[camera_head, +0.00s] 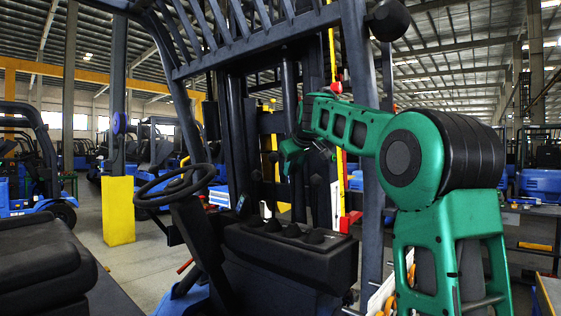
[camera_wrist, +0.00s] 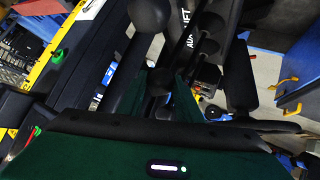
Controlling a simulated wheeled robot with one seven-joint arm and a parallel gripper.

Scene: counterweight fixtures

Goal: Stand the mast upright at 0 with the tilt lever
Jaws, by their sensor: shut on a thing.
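My green gripper (camera_head: 291,160) reaches down over the lever console (camera_head: 285,250) of a forklift. In the wrist view, its two green fingers (camera_wrist: 158,84) are closed on a lever with a round black knob (camera_wrist: 160,78), which I take for the tilt lever. Another black knob (camera_wrist: 148,14) stands beyond it, and more levers are at its right. The dark mast (camera_head: 236,130) rises behind the console. It looks near vertical, but its exact angle cannot be told. A yellow strip (camera_head: 333,50) with red parts stands near it; no readable 0 shows. My arm hides part of the mast.
The steering wheel (camera_head: 174,186) and black seat (camera_head: 45,265) are left of the console. A dark cab post (camera_head: 358,60) stands close by my arm. A yellow block (camera_head: 118,210) is on the floor at left. Other forklifts are in the background.

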